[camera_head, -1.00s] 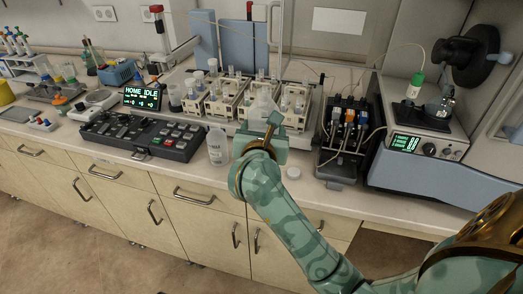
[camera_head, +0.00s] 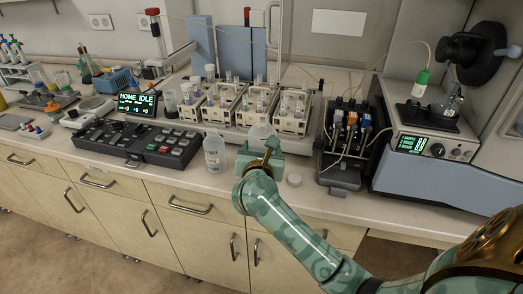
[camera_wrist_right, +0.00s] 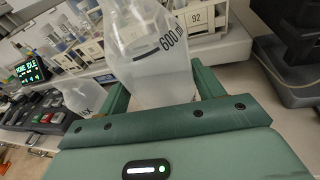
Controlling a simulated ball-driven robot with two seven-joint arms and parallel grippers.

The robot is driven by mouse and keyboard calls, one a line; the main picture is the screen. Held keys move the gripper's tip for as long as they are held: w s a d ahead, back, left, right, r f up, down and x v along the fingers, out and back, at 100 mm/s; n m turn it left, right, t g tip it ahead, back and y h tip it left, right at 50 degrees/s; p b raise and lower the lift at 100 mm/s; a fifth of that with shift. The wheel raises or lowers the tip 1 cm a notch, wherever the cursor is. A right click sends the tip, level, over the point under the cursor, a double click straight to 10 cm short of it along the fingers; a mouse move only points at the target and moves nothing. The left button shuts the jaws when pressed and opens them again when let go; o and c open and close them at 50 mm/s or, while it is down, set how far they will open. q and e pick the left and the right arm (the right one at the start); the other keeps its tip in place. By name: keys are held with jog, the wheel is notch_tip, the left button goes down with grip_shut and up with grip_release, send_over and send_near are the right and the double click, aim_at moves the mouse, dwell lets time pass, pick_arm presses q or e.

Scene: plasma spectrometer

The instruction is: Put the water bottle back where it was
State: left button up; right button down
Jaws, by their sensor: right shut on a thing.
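My right gripper (camera_head: 262,152) is shut on a translucent bottle (camera_head: 261,133) at the counter's front part. In the right wrist view the held bottle (camera_wrist_right: 150,65) stands between the fingers and carries a "600 ml" mark; it looks roughly upright. The gripper hides its lower part, so I cannot tell whether its base touches the counter. A second translucent bottle (camera_head: 214,154) with a dark label stands upright on the counter to the left, apart from the gripper. It also shows in the right wrist view (camera_wrist_right: 84,98). My left gripper is not in view.
A white round cap (camera_head: 294,180) lies right of the gripper. Vial racks (camera_head: 240,112) stand behind it. A black keypad console (camera_head: 138,143) is at left, a tubing pump unit (camera_head: 343,150) at right. Bare counter lies along the front edge.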

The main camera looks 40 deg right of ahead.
jog(key=shift+c, duration=1.2)
grip_release()
jog(key=shift+f, duration=0.15)
jog(key=shift+r, duration=0.25)
jog(key=p+v, duration=0.2)
jog(key=v, duration=1)
jog(key=shift+f, duration=0.1)
